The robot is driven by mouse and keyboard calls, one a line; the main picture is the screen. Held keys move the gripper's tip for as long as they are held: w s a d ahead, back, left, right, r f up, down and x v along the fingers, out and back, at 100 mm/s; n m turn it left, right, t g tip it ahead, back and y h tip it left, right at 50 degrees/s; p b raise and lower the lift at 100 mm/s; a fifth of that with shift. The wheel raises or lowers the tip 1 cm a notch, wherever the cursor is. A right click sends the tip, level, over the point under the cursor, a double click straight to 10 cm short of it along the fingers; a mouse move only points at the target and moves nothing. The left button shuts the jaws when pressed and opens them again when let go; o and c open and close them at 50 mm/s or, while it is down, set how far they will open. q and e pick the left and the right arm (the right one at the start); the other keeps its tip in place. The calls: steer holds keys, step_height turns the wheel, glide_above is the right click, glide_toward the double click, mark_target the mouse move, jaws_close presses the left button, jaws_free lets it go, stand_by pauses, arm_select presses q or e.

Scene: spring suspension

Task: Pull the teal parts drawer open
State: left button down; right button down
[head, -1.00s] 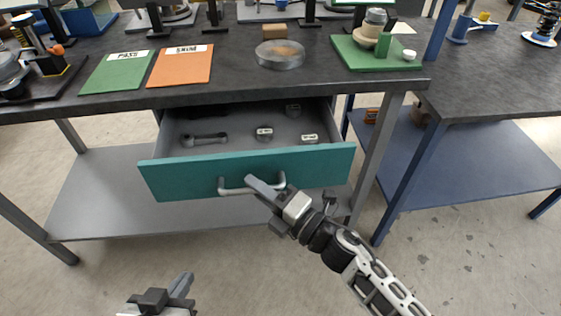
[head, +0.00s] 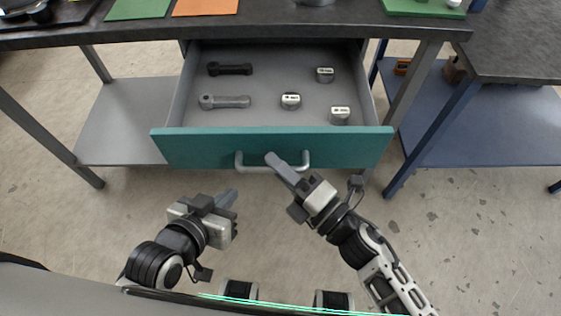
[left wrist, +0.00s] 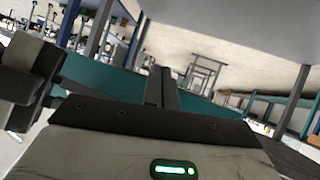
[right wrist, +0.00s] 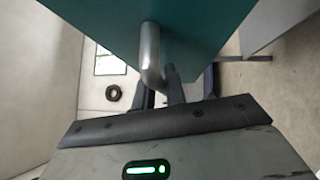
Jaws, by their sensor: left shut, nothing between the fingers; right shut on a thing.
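The teal parts drawer (head: 345,147) stands pulled out under the dark workbench, its inside showing. Its grey bar handle (head: 240,164) is on the front; in the right wrist view the handle (right wrist: 150,55) runs down between my fingers. My right gripper (head: 282,168) is shut on the handle. My left gripper (head: 228,197) is shut and empty, in front of the drawer and lower left of the handle. In the drawer lie a black wrench-like part (head: 230,69), a grey one (head: 225,102) and several small labelled metal parts (head: 291,101).
The workbench top (head: 120,35) overhangs the drawer, with a green card (head: 138,8) and an orange card (head: 205,6) on it. A grey lower shelf (head: 125,120) is at left. A blue-framed table (head: 480,120) stands at right. The floor before the drawer is clear.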

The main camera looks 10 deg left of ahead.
steer(key=c, duration=1.5)
jaws_free()
steer(key=shift+o, duration=0.2)
arm_select(q)
steer(key=shift+f+b, duration=0.4)
steer(key=shift+b, duration=0.7)
arm_select(e)
steer(key=v, duration=1.6)
steer(key=w+d+r+m+t+h+p, duration=0.1)
steer(key=w+d+m+t+h+p, duration=0.5)
steer(key=m, duration=0.9)
arm_select(q)
steer(key=shift+a+r+b, duration=0.2)
steer(key=shift+r+b, duration=0.25)
steer(key=shift+r, duration=0.4)
arm_select(e)
steer(key=f+m+g+h, duration=0.1)
steer(key=m+g+h, duration=0.1)
steer(key=m, duration=0.2)
steer(key=f+m+g+h, duration=0.2)
steer(key=m, duration=0.2)
steer(key=a+f+m+g+h, duration=0.1)
steer(key=m+g, duration=0.2)
steer(key=m, duration=0.2)
steer(key=shift+s+f+h, duration=0.2)
steer(key=shift+s+h, duration=0.15)
steer(key=shift+h, duration=0.05)
